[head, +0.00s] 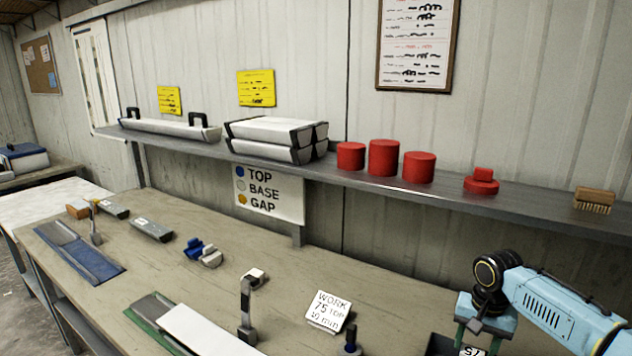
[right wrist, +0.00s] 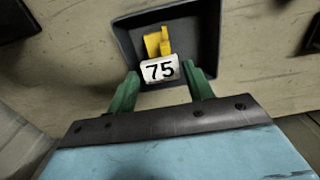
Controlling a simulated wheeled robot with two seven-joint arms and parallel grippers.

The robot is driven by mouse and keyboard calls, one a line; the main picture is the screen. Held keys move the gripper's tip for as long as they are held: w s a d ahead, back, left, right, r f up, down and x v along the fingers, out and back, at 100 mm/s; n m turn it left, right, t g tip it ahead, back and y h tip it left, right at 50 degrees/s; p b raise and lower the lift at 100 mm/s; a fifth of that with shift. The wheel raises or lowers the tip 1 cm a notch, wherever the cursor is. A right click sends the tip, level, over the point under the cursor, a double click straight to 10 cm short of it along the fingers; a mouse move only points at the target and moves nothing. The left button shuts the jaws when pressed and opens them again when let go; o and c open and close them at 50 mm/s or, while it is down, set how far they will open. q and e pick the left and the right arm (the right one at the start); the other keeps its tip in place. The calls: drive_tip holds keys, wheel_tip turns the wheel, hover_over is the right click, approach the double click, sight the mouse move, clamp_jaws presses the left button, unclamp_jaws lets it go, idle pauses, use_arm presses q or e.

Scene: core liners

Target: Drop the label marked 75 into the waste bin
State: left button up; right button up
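A white label marked 75 (right wrist: 160,70) lies in the right wrist view between and just beyond the tips of my right gripper (right wrist: 160,76). The two green fingers stand apart, with a small gap on each side of the label. Behind it is a dark open container (right wrist: 207,40) holding yellow pieces (right wrist: 158,41); I cannot tell whether this is the waste bin. In the head view my right gripper (head: 475,338) is low at the bottom right, and part of a white label (head: 472,350) shows below it. My left gripper is not in view.
The workbench (head: 290,270) carries a work card (head: 328,311), an upright grey tool (head: 247,312), a blue tray (head: 92,262) and a green-edged tray (head: 150,318). The shelf (head: 440,193) behind holds red cylinders (head: 384,158) and a brush (head: 594,200).

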drive_tip(key=o, duration=0.3)
drive_tip(key=shift+o, duration=0.2)
drive_tip(key=shift+r, duration=0.1)
wheel_tip(320, 180, up, 13)
drive_tip(key=shift+r, duration=0.15)
